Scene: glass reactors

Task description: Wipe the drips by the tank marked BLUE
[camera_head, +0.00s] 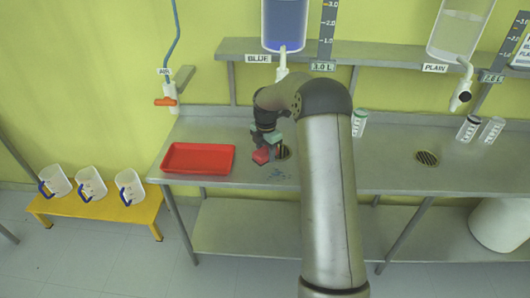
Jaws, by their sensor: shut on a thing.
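The tank marked BLUE (284,25) hangs at the top middle, with blue liquid in it and a BLUE label (258,58) below. Small blue drips (280,175) lie on the steel bench near its front edge, below the tank. My gripper (264,146) is above the bench, just up and left of the drips. It is shut on a small red block (261,157), apart from the drips in the picture. The height of the block over the bench is hard to tell. My arm hides part of the bench to the right.
A red tray (198,159) sits left on the steel bench (385,178). A drain (284,153) is beside my gripper. Clear containers (468,128) and a PLAIN tank (459,30) are at right. Several white jugs (90,184) stand on a yellow bench (100,210).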

